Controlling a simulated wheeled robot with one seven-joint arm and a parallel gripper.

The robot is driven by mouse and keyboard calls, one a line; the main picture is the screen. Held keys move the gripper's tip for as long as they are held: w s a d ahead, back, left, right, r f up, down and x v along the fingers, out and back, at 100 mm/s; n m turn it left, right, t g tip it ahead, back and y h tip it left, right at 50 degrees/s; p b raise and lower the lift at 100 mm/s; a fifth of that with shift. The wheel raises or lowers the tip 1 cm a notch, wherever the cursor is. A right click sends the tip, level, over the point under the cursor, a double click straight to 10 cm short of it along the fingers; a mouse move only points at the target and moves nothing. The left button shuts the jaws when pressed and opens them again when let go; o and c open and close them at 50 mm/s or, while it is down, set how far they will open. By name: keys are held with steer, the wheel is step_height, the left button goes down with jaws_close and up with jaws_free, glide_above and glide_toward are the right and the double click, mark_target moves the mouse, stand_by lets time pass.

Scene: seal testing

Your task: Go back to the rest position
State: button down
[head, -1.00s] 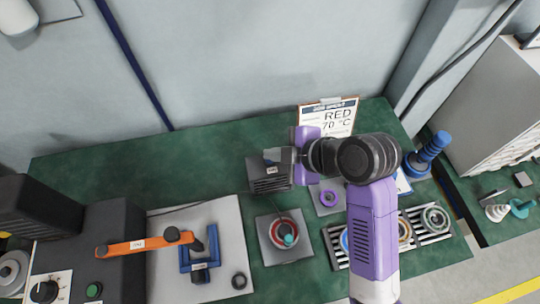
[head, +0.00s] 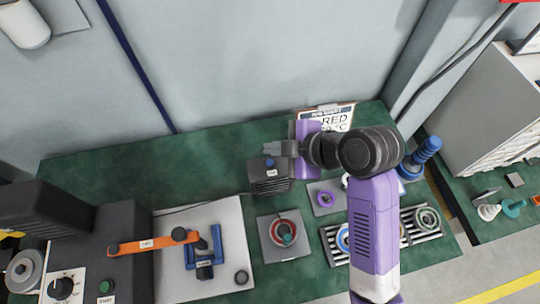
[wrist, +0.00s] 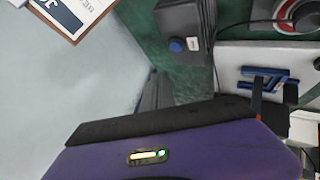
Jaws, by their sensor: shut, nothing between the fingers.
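My gripper (head: 273,149) is shut and empty. In the head view it points left from my purple wrist, above and behind a small dark box with a blue button (head: 270,172). It appears clear of the box. In the wrist view the grey fingers (wrist: 152,92) show past the dark edge of my purple wrist housing. The box with its blue button (wrist: 177,45) lies beyond them at the top. My arm hides part of the bench behind it.
A clipboard sign (head: 326,115) stands behind my wrist. A red round dish (head: 284,232), a purple ring (head: 325,199), a striped rack (head: 428,236) and a blue ring stack (head: 426,152) are near my arm. A white plate (head: 226,278) holds a blue clamp. The back-left green bench (head: 140,165) is clear.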

step_height(320, 180, up, 2)
steer(key=shift+r+p, duration=0.15)
steer(key=shift+p, duration=0.5)
